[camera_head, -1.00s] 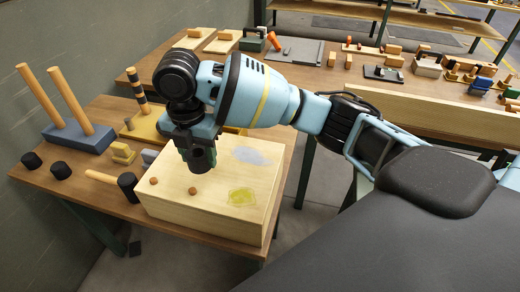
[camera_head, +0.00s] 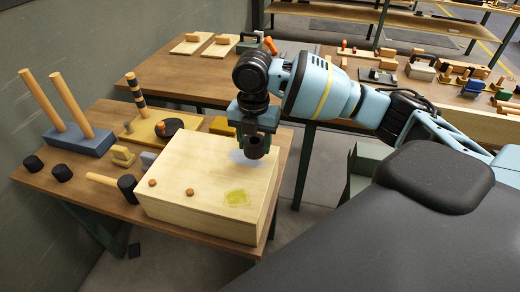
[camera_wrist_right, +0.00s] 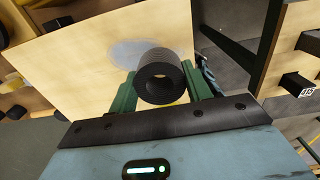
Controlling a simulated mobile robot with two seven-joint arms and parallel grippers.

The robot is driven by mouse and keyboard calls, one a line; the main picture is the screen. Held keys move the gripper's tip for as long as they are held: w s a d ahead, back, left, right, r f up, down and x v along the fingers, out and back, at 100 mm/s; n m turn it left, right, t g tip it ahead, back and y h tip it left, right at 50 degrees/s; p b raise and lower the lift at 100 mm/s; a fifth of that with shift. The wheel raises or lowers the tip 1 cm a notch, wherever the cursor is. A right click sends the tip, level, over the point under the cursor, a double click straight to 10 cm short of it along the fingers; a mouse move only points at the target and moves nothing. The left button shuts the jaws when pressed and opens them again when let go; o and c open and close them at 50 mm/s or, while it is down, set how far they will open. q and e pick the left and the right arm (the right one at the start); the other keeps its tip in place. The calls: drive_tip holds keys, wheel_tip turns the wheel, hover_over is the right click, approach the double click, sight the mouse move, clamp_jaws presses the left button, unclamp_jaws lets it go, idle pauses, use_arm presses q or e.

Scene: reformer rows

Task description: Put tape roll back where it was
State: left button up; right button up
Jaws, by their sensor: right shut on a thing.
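The black tape roll (camera_wrist_right: 160,78) is a short hollow cylinder between the green fingers of my right gripper (camera_wrist_right: 160,92) in the wrist view. In the head view my right gripper (camera_head: 257,138) points down, shut on the roll (camera_head: 257,150), over the back right part of a pale wooden box (camera_head: 200,218). A yellow patch (camera_head: 236,198) lies nearer the front. The gap between roll and box top is hard to tell. My left gripper is not in view.
Two brown knobs (camera_head: 190,192) stick up from the box top. A mallet (camera_head: 127,187), black cylinders (camera_head: 62,173), a blue block with two posts (camera_head: 88,143) and a yellow board with a striped post (camera_head: 150,130) crowd the table's left. Another table stands behind.

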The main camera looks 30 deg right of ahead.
sight(259, 161)
drive_tip(key=shift+d, duration=0.3)
drive_tip(key=f, duration=0.3)
drive_tip(key=shift+s+d, duration=0.15)
drive_tip(key=shift+d, duration=0.25)
drive_tip(key=shift+f, duration=0.3)
drive_tip(key=shift+f, duration=0.2)
drive_tip(key=o, duration=1)
drive_tip(key=shift+r, duration=0.15)
wheel_tip(259, 161, up, 12)
drive_tip(key=shift+r+p, duration=0.1)
drive_tip(key=shift+p, duration=0.25)
drive_tip(key=shift+a, duration=0.1)
